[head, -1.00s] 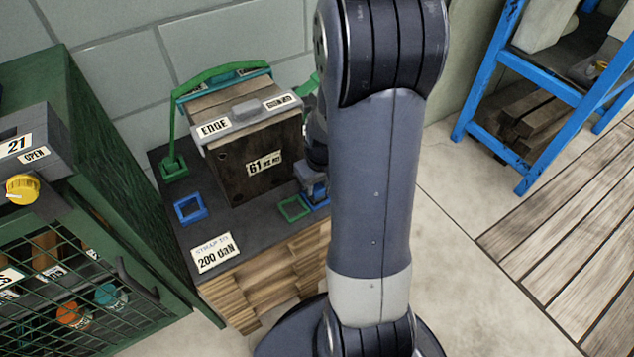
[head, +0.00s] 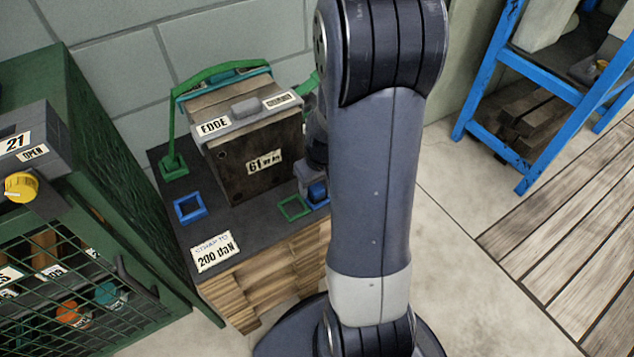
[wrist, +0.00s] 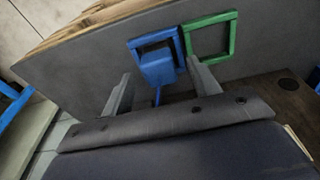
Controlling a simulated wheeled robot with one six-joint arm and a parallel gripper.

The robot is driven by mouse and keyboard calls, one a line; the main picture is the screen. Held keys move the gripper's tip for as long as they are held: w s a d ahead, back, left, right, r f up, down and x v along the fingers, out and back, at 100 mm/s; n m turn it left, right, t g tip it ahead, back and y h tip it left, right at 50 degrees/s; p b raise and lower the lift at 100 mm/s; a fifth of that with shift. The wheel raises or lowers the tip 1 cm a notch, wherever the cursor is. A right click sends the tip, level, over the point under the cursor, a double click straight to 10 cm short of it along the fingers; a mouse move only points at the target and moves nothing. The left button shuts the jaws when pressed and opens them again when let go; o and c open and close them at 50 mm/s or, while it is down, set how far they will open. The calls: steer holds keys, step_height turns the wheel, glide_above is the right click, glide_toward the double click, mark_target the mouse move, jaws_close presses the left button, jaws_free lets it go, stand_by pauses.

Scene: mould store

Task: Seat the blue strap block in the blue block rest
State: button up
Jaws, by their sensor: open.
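The blue strap block (head: 318,190) is at the right of the dark bench top, partly hidden by my arm. In the wrist view the blue block (wrist: 157,68) lies between my two grey fingers, with gaps visible on both sides. My gripper (wrist: 159,70) is open; in the head view my gripper (head: 308,177) is mostly hidden behind my arm. A blue square frame (wrist: 152,38) is directly at the block, which covers part of it. I cannot tell how deep the block sits in it. A second blue square frame (head: 190,207) lies empty at the left.
A green square frame (head: 293,208) lies empty beside the block. A dark wooden case (head: 262,160) with a green strap (head: 170,125) stands behind. A green mesh cabinet (head: 75,240) is at left, and a blue rack (head: 520,140) at right.

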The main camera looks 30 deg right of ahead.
step_height(320, 180, up, 11)
steer(key=s+p, duration=0.1)
steer(key=p, duration=0.2)
steer(key=shift+s+f, duration=0.15)
steer(key=shift+s, duration=0.15)
steer(key=shift+f, duration=0.1)
steer(key=f+b, duration=0.1)
steer(key=f, duration=0.2)
steer(key=w+f+b, duration=0.1)
steer(key=f, duration=0.3)
steer(key=f+b, duration=0.1)
steer(key=f, duration=0.2)
steer(key=shift+w+f, duration=0.25)
steer(key=shift+f, duration=0.1)
steer(key=shift+w+r+p, duration=0.1)
steer(key=shift+r+p, duration=0.35)
steer(key=shift+r, duration=0.1)
steer(key=shift+r+p, duration=0.35)
steer(key=shift+r, duration=0.15)
